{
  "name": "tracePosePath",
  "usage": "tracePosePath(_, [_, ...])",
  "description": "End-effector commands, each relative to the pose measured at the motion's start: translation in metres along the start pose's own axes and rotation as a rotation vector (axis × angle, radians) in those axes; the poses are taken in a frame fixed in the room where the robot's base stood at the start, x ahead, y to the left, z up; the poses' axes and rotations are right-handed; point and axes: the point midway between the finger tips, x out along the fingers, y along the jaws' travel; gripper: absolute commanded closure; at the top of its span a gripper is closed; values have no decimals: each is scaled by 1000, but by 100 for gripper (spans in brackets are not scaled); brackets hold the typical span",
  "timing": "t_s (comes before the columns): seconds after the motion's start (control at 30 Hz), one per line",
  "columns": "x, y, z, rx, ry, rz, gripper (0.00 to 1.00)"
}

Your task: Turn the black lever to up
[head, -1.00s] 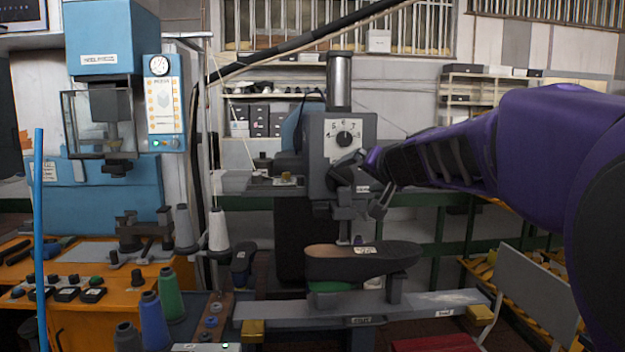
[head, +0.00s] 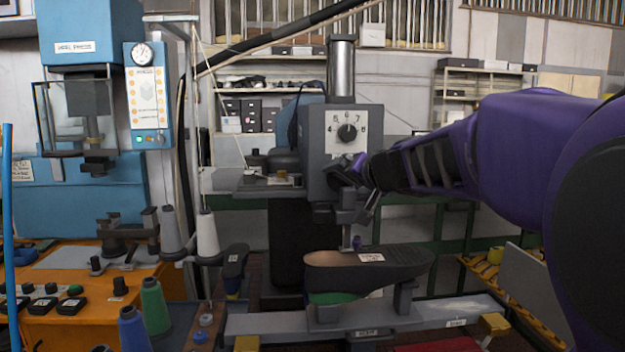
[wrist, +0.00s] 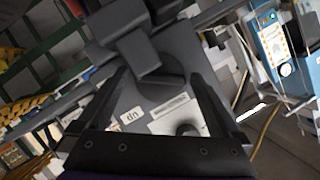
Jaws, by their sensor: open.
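The black lever (wrist: 133,42) shows in the wrist view as a dark bar with a blocky end, on a round hub against a grey machine face. In that picture the bar runs toward the top left from the hub. A white label reading "UP" (wrist: 133,115) lies beside the hub and appears turned over. My gripper (wrist: 158,78) is open, its two fingers on either side of the hub area; contact cannot be told. In the head view my gripper (head: 362,182) is at the grey machine's front (head: 312,160), below the numbered dial (head: 347,132), and largely hides the lever.
A dark shoe-like form (head: 400,262) rests on a stand below the machine head. A blue press (head: 95,185) and orange bench (head: 75,325) with thread cones stand at left. A green rail (head: 440,225) runs behind my arm. Shelves (head: 485,85) line the back wall.

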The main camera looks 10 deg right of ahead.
Motion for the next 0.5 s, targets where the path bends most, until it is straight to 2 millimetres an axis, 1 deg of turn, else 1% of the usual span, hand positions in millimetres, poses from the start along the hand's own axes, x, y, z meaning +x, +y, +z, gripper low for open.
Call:
tracePosePath(0.07, [0,0,0,0,0,0,0])
tracePosePath(0.1, [0,0,0,0,0,0,2])
tracePosePath(0.17, [0,0,0,0,0,0,13])
tracePosePath(0.3, [0,0,0,0,0,0,38])
tracePosePath(0.37, [0,0,0,0,0,0,49])
tracePosePath(0.4, [0,0,0,0,0,0,56])
tracePosePath(0.47, [0,0,0,0,0,0,67])
tracePosePath(0.5, [0,0,0,0,0,0,74])
